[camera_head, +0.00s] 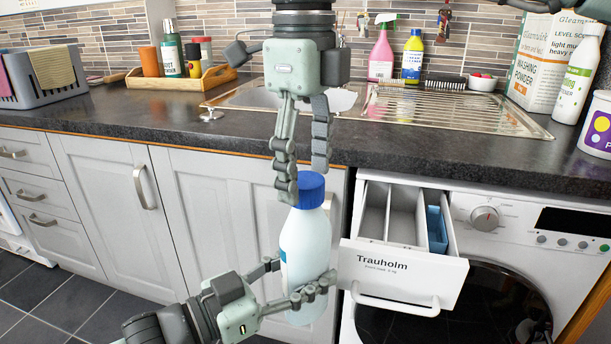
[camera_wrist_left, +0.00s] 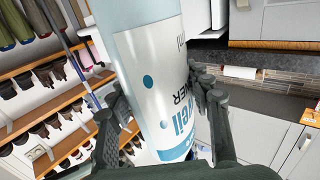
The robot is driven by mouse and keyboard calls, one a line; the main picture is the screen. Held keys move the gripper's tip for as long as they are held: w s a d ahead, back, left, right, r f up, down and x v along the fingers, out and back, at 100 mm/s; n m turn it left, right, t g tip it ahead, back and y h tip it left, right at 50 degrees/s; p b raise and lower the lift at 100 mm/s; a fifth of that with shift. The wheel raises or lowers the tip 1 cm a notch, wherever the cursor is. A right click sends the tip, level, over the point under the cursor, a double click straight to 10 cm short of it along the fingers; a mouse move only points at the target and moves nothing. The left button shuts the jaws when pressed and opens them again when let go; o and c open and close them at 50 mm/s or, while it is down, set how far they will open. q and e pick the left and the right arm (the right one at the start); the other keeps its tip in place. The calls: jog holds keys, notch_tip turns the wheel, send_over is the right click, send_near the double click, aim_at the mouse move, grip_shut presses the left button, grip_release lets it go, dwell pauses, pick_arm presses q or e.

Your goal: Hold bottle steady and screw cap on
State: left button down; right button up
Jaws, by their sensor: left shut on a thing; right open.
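A white bottle (camera_head: 306,243) with a blue cap (camera_head: 311,188) stands upright in front of the cabinets, held in the air. My left gripper (camera_head: 297,282) is shut around the lower part of the bottle. In the left wrist view the bottle (camera_wrist_left: 150,85) fills the middle between the fingers, its label reading partly sideways. My right gripper (camera_head: 302,185) comes down from above, open, with its fingertips at the cap's upper edge. One finger is in front of the cap's left side; whether they touch it I cannot tell. The cap's seating on the neck is partly hidden.
The dark worktop (camera_head: 130,118) runs behind, with a sink drainer (camera_head: 440,110). An open detergent drawer (camera_head: 405,260) of the washing machine (camera_head: 500,230) juts out close to the bottle's right. Pink (camera_head: 381,55) and yellow (camera_head: 412,57) bottles stand at the back.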

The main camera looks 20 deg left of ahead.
jog(key=shift+r, duration=1.55)
jog(key=shift+c, duration=0.2)
jog(key=n, duration=0.1)
jog(key=r+n, duration=0.1)
jog(key=shift+r+n, duration=0.25)
jog(key=shift+n, duration=0.15)
jog(key=r+n, duration=0.1)
jog(key=n, duration=0.1)
jog(key=r+n, duration=0.1)
jog(key=n, duration=0.1)
jog(key=shift+f, duration=0.1)
jog(key=shift+f, duration=3.95)
